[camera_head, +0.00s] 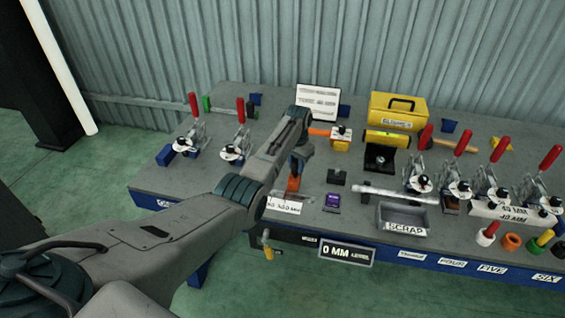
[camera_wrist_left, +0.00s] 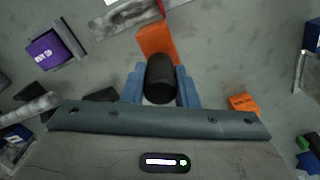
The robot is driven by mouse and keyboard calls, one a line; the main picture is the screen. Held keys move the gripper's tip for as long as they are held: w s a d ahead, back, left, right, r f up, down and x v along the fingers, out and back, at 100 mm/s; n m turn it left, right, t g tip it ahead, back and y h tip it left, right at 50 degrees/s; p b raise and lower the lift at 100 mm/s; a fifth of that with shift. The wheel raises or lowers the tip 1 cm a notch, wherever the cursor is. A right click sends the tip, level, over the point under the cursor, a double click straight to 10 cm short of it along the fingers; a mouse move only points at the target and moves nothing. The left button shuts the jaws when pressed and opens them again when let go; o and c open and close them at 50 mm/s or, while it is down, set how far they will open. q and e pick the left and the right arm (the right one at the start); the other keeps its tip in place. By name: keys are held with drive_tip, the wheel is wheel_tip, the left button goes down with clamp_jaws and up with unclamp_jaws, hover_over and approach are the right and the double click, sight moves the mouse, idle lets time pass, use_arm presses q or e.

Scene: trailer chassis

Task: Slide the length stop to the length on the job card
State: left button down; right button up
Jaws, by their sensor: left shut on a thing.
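My left gripper (camera_head: 298,162) reaches over the middle of the bench, pointing down. In the left wrist view its blue fingers (camera_wrist_left: 160,88) are shut on a black knob (camera_wrist_left: 160,75) with an orange block (camera_wrist_left: 157,43) just beyond it, likely the length stop. The orange block also shows in the head view (camera_head: 293,184), below the gripper, above a white scale label (camera_head: 284,205) whose text is only partly readable. A white card with lines of text (camera_head: 318,103) stands at the back, too small to read. My right gripper is not in view.
A display reading 0 MM (camera_head: 345,251) hangs on the bench front. A scrap tray (camera_head: 403,216), a purple block (camera_head: 332,202) and a bar (camera_head: 385,193) lie to the right. Red-handled clamps (camera_head: 420,172) stand on both sides. A yellow box (camera_head: 396,108) is behind.

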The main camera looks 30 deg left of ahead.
use_arm(q)
drive_tip(key=shift+w+d, duration=0.1)
drive_tip(key=shift+d, duration=0.4)
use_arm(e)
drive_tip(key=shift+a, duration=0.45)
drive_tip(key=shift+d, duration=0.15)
use_arm(q)
drive_tip(key=c, duration=1.2)
unclamp_jaws()
drive_tip(key=shift+c, duration=0.2)
drive_tip(key=shift+o, duration=0.6)
drive_tip(key=shift+w+d, duration=0.1)
drive_tip(key=shift+d, duration=0.05)
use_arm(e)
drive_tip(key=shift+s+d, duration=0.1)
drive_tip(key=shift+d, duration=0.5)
use_arm(q)
drive_tip(key=shift+r, duration=0.1)
